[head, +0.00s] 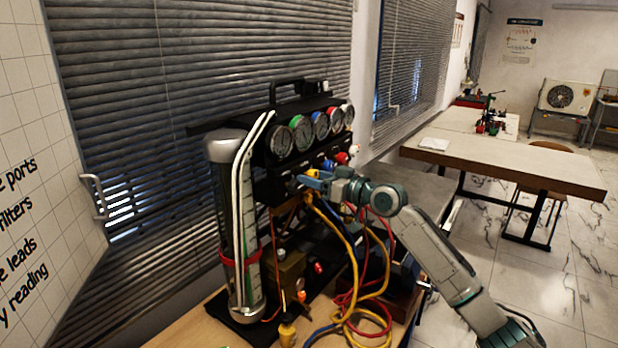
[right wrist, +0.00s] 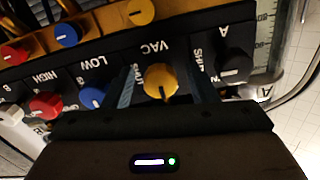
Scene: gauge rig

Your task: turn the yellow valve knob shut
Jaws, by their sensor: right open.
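The yellow valve knob (right wrist: 160,80) is on the black manifold panel in the right wrist view, below the upside-down label VAC. My right gripper (right wrist: 165,90) is open, with one finger on each side of the knob; whether they touch it I cannot tell. The knob's dark pointer mark points toward the bottom of that picture. Part of a SHUT label shows beside the knob, partly covered by a finger. In the head view my right gripper (head: 311,182) is at the panel front, and the yellow knob (head: 311,169) shows just above the fingers. My left gripper is not in view.
A blue knob (right wrist: 92,97), a red knob (right wrist: 46,105) and a black knob (right wrist: 234,67) flank it closely. Several gauges (head: 302,131) sit above the panel. A clear cylinder (head: 235,220) stands left; yellow, red and blue hoses (head: 350,262) hang below.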

